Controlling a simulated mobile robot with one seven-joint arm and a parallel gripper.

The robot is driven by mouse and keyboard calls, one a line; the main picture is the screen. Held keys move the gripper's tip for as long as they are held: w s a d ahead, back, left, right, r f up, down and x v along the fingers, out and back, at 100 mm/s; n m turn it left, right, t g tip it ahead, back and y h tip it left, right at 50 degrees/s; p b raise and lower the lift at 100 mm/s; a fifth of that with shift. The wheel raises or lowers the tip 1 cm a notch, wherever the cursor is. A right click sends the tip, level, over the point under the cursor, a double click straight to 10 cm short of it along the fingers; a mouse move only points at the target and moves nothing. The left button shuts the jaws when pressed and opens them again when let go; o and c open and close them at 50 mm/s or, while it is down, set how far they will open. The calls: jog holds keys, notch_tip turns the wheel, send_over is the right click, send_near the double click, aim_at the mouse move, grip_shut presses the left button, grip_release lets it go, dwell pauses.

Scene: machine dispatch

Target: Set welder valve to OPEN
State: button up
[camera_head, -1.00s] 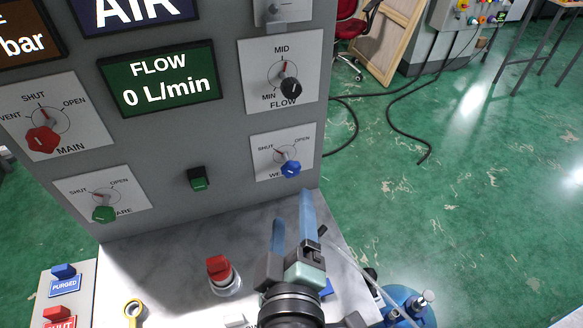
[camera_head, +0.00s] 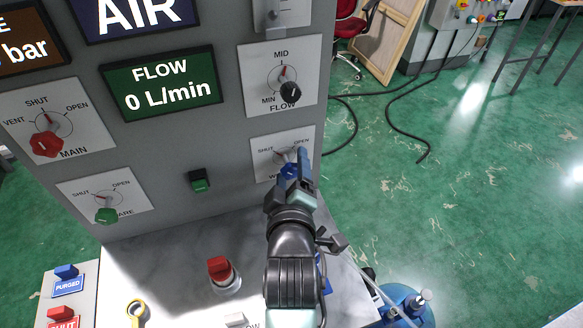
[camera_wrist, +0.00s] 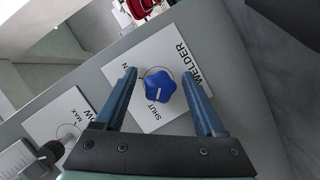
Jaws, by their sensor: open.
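The welder valve is a blue lobed knob (camera_wrist: 159,86) on a white plate (camera_wrist: 150,60) marked WELDER and SHUT in the wrist view. Its white index line points toward the SHUT side. My gripper (camera_wrist: 168,80) is open, with one blue finger on each side of the knob; contact cannot be told. In the head view my gripper (camera_head: 295,160) is in front of the plate (camera_head: 262,146) and covers most of the knob (camera_head: 289,170). The red pointer there lies toward SHUT.
The FLOW knob (camera_head: 290,91) is just above the welder plate. The red MAIN knob (camera_head: 46,144) and green knob (camera_head: 107,215) are at the left.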

grip_shut()
dwell(0.4)
jog(key=shift+m+p, duration=0.3)
jog(key=shift+p, duration=0.1)
jog(key=shift+r+m+g+y+p, duration=0.15)
jog(key=shift+m+g+y+p, duration=0.4)
jog(key=shift+m+p, duration=0.55)
jog(key=m+g+y+p, duration=0.1)
jog(key=m+y, duration=0.1)
jog(key=m, duration=0.1)
jog(key=shift+p, duration=0.3)
jog(key=m+y, duration=0.2)
jog(key=m, duration=0.1)
jog(key=shift+a+f+m+g+y, duration=0.1)
jog(key=shift+f+m+g+y, duration=0.15)
jog(key=shift+m+g, duration=0.1)
jog(key=shift+m+y+b, duration=0.5)
jog(key=shift+m+y, duration=0.6)
jog(key=shift+m, duration=0.35)
jog(key=shift+r, duration=0.1)
